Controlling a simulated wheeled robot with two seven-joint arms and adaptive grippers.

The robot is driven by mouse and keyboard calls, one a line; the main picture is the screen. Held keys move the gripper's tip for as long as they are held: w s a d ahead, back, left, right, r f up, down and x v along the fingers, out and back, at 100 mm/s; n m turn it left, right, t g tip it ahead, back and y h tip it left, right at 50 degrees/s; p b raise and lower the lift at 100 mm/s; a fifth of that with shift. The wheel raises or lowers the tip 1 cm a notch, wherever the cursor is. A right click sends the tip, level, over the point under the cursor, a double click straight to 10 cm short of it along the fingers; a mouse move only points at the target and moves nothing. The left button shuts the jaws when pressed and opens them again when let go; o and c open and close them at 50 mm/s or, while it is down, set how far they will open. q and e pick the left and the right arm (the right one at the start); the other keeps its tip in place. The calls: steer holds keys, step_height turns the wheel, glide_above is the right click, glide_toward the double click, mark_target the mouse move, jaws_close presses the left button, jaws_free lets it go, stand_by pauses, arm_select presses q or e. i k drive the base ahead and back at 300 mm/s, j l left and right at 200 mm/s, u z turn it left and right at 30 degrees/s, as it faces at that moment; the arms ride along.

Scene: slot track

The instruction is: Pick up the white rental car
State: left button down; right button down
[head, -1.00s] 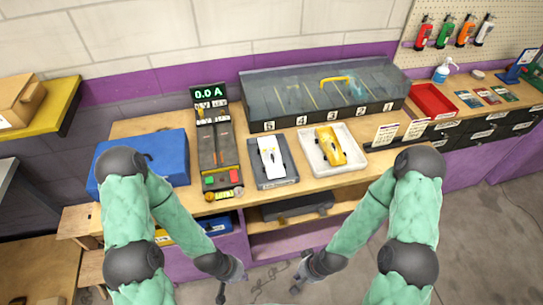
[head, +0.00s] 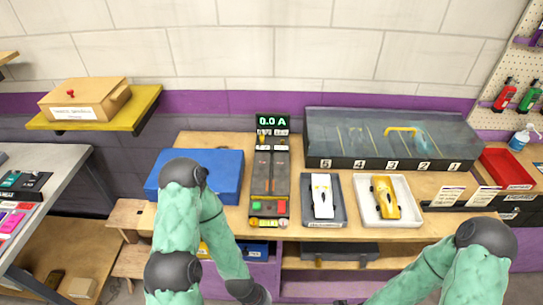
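The white car (head: 322,197) lies lengthwise on a dark grey labelled tray (head: 339,212) at the front middle of the workbench. It has a dark cockpit area and a small yellow mark. No gripper is near or touching it. My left arm reaches down in front of the bench, and its gripper is below the bottom edge of the picture. My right arm comes in from the lower right, and its gripper is also cut off by the bottom edge.
A yellow car (head: 385,198) sits in a white tray (head: 413,213) to the right. A track tester (head: 281,208) with a 0.0 A display stands left of the white car, beside a blue case (head: 222,165). Behind is a numbered, clear-covered box (head: 342,163). A red bin (head: 505,168) is farther right.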

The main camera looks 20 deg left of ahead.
mark_target(322, 196)
steer(key=l+u, duration=0.25)
steer(key=u, duration=0.25)
steer(key=l+u, duration=0.25)
steer(key=u, duration=0.25)
steer(key=l+u, duration=0.25)
steer(key=u, duration=0.25)
